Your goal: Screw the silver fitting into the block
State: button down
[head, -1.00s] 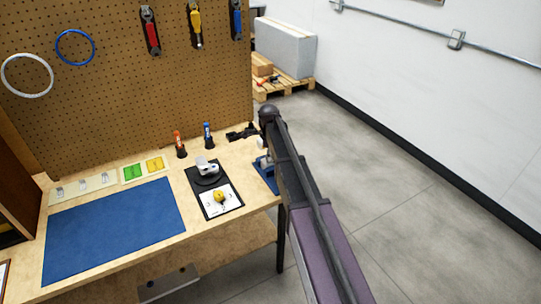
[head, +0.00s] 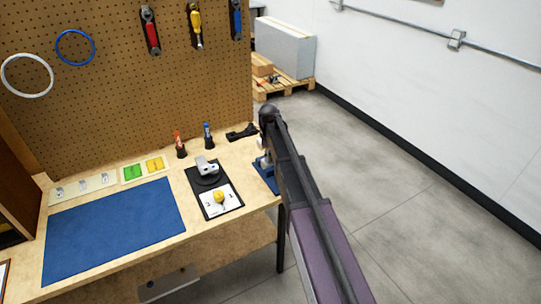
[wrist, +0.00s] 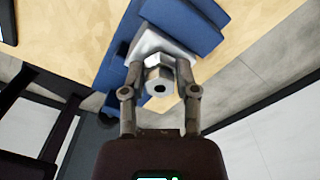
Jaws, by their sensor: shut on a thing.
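The silver fitting (wrist: 158,82) is a hex piece with a round hole in its near end. My gripper (wrist: 160,72) is shut on it, one finger on each side, in the wrist view. Right behind it is a pale grey block (wrist: 147,43) in a blue holder (wrist: 190,20). The fitting lines up with the block's face, but I cannot tell how deep it sits in it. In the head view the blue holder (head: 266,180) stands at the table's right edge, partly behind my arm. My arm hides the gripper and fitting there.
A black plate with a grey device (head: 207,167) and a yellow knob (head: 219,196) lies left of the holder. Open floor lies to the right.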

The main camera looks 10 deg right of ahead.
jog(key=shift+m, duration=0.4)
jog(key=shift+c, duration=1.4)
grip_release()
jog(key=shift+o, duration=1.4)
jog(key=shift+s, duration=0.1)
jog(key=shift+r+p, duration=2.55)
